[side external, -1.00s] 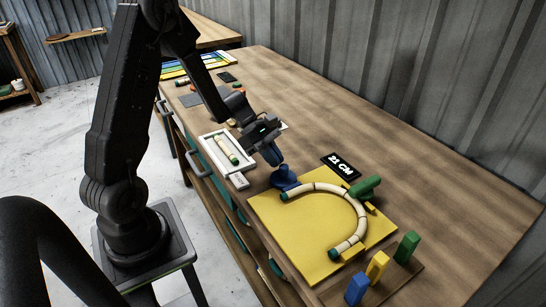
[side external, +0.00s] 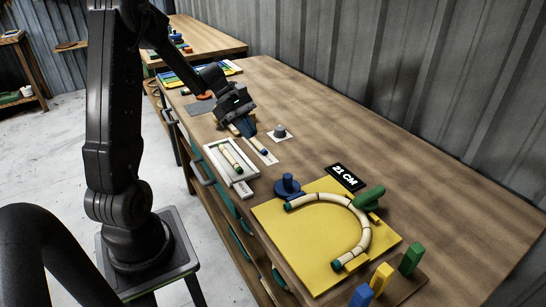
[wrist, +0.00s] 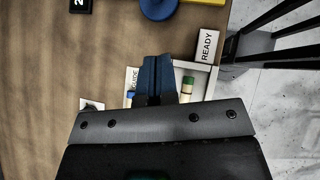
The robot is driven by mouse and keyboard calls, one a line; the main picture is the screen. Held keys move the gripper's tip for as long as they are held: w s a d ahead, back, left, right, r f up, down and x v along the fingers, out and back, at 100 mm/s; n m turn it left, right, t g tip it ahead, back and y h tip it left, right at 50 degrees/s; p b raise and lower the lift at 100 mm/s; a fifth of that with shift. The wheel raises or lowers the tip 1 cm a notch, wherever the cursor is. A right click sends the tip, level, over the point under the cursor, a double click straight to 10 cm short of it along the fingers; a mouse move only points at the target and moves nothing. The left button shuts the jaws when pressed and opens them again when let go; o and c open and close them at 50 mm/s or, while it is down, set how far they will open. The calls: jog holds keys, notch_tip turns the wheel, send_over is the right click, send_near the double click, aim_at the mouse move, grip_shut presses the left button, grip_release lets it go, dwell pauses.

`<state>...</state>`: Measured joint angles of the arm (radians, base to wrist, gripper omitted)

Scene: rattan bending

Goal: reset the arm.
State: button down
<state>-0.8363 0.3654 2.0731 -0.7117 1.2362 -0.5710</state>
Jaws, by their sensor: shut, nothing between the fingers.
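My gripper (side external: 249,134) is shut and empty, above the table near the white tray. In the wrist view its blue fingers (wrist: 157,76) are together, with nothing between them. A bent cream rattan piece (side external: 364,236) with green ends lies in an arc on the yellow board (side external: 290,250), well apart from my gripper. A blue round peg (side external: 287,186) stands at the board's far left corner, and a green peg (side external: 369,197) is at the arc's outer side.
A white tray (side external: 213,148) holds a straight rattan piece (side external: 231,156); its label reads READY (wrist: 207,45). A GUIDE card (wrist: 134,77) lies beside it. A black length sign (side external: 344,177) stands behind the board. Blue, yellow and green blocks (side external: 382,277) stand at front right. The right tabletop is clear.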

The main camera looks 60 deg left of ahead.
jog(key=s+d+r+m+t+y, duration=0.1)
jog(key=s+d+r+m+y, duration=0.3)
jog(key=d+m, duration=0.6)
jog(key=s+d+r+m+t+y, duration=0.1)
jog(key=s+d+r+m+y, duration=0.3)
jog(key=s+d+r+m, duration=0.3)
jog(key=s+d+m, duration=0.1)
jog(key=d+m, duration=0.2)
jog(key=m, duration=0.1)
jog(key=shift+s+d+t+y, duration=0.15)
jog(key=shift+s+t+y, duration=0.15)
jog(key=shift+s, duration=0.1)
